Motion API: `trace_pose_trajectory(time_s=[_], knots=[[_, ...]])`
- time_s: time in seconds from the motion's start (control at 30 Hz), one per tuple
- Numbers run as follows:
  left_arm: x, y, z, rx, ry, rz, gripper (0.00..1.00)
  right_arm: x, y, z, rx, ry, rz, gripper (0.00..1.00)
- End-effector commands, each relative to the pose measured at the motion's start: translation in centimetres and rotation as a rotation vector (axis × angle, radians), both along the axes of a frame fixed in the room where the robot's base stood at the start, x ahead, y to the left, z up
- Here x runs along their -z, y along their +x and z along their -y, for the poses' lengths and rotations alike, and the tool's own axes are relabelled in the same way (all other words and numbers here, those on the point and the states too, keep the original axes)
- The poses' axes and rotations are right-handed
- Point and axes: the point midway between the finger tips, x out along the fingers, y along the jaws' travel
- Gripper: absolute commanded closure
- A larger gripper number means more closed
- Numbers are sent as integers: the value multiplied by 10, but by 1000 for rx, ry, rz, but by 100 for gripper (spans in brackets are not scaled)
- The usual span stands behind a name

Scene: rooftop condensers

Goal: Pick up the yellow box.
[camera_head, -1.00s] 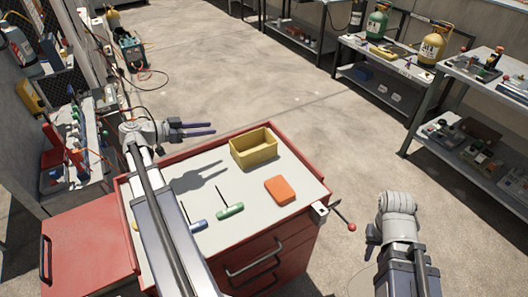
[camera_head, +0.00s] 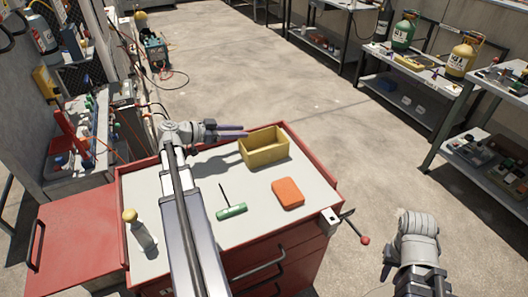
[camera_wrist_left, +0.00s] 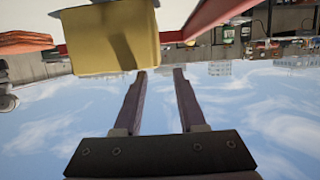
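The yellow box (camera_head: 264,152) is an open-topped bin standing upright on the grey top of the red tool cart (camera_head: 180,250), near its far edge. My left gripper (camera_head: 241,131) reaches in from the left, with its dark fingers spread and their tips close to the box's upper left side. In the left wrist view the yellow box (camera_wrist_left: 112,45) fills the upper left, just beyond the open fingers (camera_wrist_left: 160,72). Nothing is between the fingers; whether a tip touches the box I cannot tell. My right arm is at the lower right, beyond the cart; its fingers do not show.
An orange block (camera_head: 288,193), a green-handled tool (camera_head: 231,211) and a yellow-capped bottle (camera_head: 141,234) are on the cart top. A red-knobbed lever (camera_head: 360,232) sticks out at the cart's right corner. Workbenches (camera_head: 405,75) line the right. The floor between is clear.

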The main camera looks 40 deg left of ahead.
Motion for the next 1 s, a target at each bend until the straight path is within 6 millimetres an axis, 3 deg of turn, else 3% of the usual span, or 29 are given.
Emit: trace_pose_trajectory(time_s=[0.13,0.5,0.83,1.0], knots=[[7,16,8,1,1,0,60,7,0,0,0,0,0,73],[11,25,13,1,0,0,60,11,0,0,0,0,0,73],[29,59,32,2,0,0,60,29,0,0,0,0,0,73],[28,63,34,-1,0,0,60,28,0,0,0,0,0,73]])
